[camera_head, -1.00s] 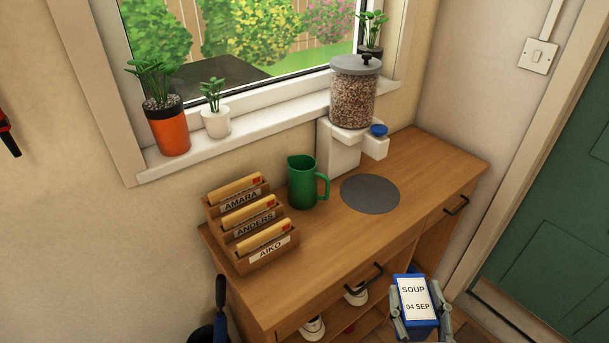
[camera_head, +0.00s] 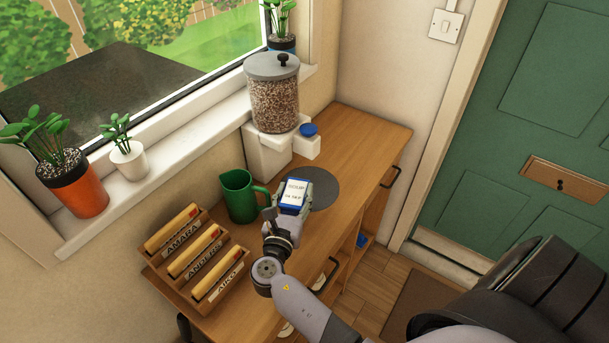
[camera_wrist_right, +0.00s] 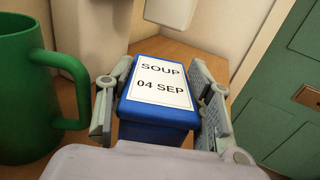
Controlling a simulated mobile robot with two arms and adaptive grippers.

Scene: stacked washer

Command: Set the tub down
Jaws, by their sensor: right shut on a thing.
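The tub (camera_head: 294,195) is blue with a white label on top that reads SOUP 04 SEP in the right wrist view (camera_wrist_right: 160,82). My right gripper (camera_head: 292,196) is shut on it, with a finger on each side. The tub looks level, over the left part of the round grey mat (camera_head: 325,189) on the wooden cabinet top. I cannot tell whether its base touches the surface; its underside is hidden. My left gripper is not in view.
A green jug (camera_head: 239,197) stands close left of the tub. A dispenser (camera_head: 272,105) with a blue-topped spout (camera_head: 309,131) stands behind. The cabinet top (camera_head: 368,139) is clear at the far right.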

